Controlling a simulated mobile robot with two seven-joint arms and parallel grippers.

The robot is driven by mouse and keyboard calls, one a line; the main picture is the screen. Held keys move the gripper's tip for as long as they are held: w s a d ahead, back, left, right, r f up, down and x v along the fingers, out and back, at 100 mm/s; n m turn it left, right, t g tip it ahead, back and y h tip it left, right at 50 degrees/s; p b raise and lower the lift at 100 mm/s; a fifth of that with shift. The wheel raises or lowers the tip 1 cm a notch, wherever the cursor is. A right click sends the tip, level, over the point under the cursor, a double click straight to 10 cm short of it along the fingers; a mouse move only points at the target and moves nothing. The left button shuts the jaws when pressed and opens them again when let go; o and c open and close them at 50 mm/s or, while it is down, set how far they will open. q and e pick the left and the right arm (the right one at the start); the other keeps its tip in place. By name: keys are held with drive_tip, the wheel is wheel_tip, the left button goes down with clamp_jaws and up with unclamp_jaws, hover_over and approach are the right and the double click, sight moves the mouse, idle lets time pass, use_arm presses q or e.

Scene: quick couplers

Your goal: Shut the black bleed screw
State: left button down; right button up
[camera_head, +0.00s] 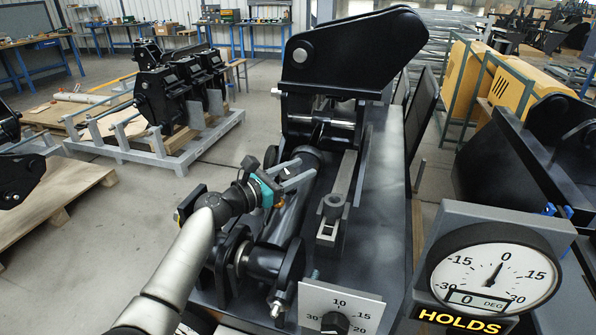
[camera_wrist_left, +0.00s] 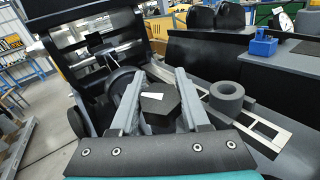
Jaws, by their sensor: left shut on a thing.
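My left gripper (camera_head: 303,171) reaches in from the left over the dark cylinder of the coupler. In the left wrist view its two grey fingers (camera_wrist_left: 158,78) stand on either side of a black hexagonal head, which looks like the bleed screw (camera_wrist_left: 160,104), with a white mark on it. The gripper is shut on this black screw. In the head view the screw is hidden or too dark to tell from the cylinder. My right gripper is not in view.
A grey ring-shaped part (camera_head: 332,208) stands on a slotted plate right of the gripper. A dial gauge (camera_head: 495,270) reads 0 DEG above a "HOLDS" sign (camera_head: 452,320). A numbered plate (camera_head: 360,310) with a black knob is in front. A large black bracket (camera_head: 350,50) rises behind.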

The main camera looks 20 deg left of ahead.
use_arm(q)
drive_tip(key=shift+c, duration=1.9)
unclamp_jaws()
wheel_tip(320, 180, up, 20)
drive_tip(key=p, duration=0.8)
